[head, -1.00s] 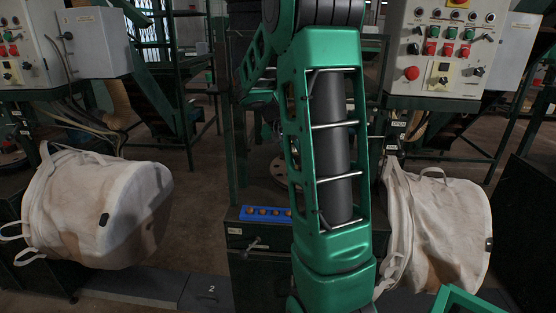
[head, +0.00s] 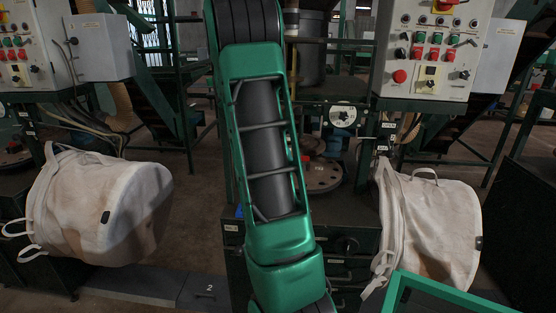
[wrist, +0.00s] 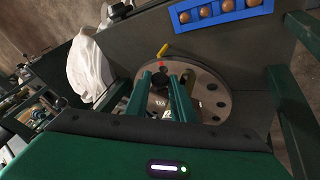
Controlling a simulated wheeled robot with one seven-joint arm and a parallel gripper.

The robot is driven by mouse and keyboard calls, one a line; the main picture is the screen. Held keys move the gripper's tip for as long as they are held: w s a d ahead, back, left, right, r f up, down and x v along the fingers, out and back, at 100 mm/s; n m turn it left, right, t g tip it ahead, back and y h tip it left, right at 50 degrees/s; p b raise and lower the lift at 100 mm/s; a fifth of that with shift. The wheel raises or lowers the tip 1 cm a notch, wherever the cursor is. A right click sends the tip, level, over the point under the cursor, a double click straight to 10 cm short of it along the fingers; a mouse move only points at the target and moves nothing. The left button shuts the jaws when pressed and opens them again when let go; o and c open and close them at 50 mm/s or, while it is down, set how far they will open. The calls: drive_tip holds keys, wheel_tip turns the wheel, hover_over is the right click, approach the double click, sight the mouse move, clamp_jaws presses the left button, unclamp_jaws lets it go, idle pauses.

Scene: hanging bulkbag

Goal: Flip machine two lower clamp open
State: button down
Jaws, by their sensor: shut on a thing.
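In the wrist view, my gripper's two green fingers (wrist: 162,92) are in front of a round grey plate (wrist: 212,92) with holes. They are shut on a small dark part (wrist: 160,102) between them; I cannot tell whether it is the lower clamp. A short lever with a yellow and red end (wrist: 164,50) stands at the plate's upper left rim, apart from the fingers. In the head view the round plate (head: 322,176) shows right of my arm, on the middle machine. My gripper is out of that view. A "2" marks a floor plate (head: 205,291).
White bags hang at left (head: 100,210) and right (head: 430,230). Control panels (head: 435,50) stand above. A blue tray (wrist: 220,12) with several round brown things lies beyond the round plate. A green frame edge (head: 445,293) is at lower right.

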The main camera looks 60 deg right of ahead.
drive_tip(key=shift+w+r, duration=0.1)
drive_tip(key=shift+w, duration=0.2)
drive_tip(key=c, duration=1.5)
unclamp_jaws()
drive_tip(key=shift+s, duration=0.1)
drive_tip(key=w+a+r, duration=0.1)
drive_tip(key=w+a, duration=0.2)
drive_tip(key=w+a+r, duration=0.1)
drive_tip(key=w+a, duration=0.2)
drive_tip(key=a, duration=0.1)
drive_tip(key=w+a+r, duration=0.2)
drive_tip(key=w+a, duration=0.1)
drive_tip(key=a, duration=0.1)
drive_tip(key=shift+w+a+r, duration=0.1)
drive_tip(key=shift+w, duration=0.1)
